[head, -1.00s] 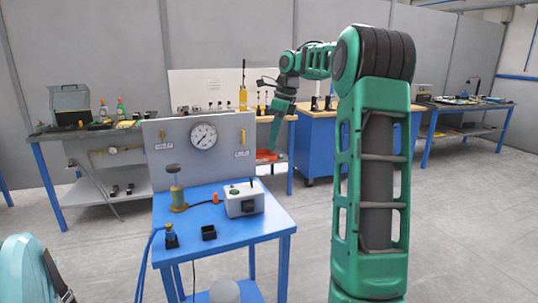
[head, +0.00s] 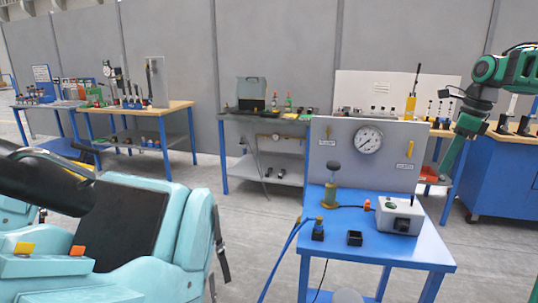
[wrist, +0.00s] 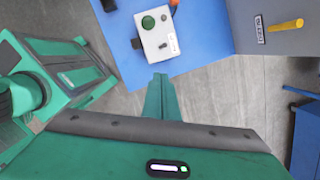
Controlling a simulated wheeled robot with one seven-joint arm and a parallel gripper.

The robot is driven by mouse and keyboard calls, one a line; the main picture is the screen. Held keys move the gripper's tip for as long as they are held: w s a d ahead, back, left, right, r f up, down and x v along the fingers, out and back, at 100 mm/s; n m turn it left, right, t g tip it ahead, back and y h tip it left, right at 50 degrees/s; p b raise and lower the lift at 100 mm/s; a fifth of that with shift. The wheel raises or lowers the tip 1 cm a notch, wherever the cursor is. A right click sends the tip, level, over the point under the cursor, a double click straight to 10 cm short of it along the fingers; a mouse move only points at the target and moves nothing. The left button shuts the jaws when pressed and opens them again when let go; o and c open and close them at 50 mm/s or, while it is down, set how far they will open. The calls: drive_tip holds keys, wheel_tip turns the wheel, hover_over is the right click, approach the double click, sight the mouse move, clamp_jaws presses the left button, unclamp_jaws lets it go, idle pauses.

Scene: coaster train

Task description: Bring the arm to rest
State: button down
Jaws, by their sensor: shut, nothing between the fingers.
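My green arm (head: 505,70) shows at the right edge of the head view, bent, with its end hanging downward. My gripper (head: 444,171) is at the lower end, to the right of the grey panel and above the floor. In the wrist view my gripper (wrist: 159,80) shows its fingers together, with nothing held. The blue table (wrist: 200,35) and the white box (wrist: 157,32) with a green button lie beyond the fingertips in that view. The gripper looks apart from them.
The blue table (head: 400,247) carries the grey panel with a gauge (head: 368,140), a control box (head: 399,216) and small fittings. A turquoise seat-like body (head: 165,235) fills the lower left. Benches stand along the wall. Grey floor is open between them.

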drive_tip(key=s+a+f+n, duration=0.4)
drive_tip(key=s+f+n, duration=0.1)
drive_tip(key=s, duration=0.6)
drive_tip(key=s+a+f+n+g, duration=0.1)
drive_tip(key=s+a+f+n, duration=0.4)
drive_tip(key=s+n, duration=0.3)
drive_tip(key=s+a+f+n+h, duration=0.1)
drive_tip(key=s+a+f+n, duration=0.3)
drive_tip(key=s, duration=1.1)
wheel_tip(320, 180, down, 2)
drive_tip(key=n, duration=0.3)
drive_tip(key=shift+s+a+g, duration=0.4)
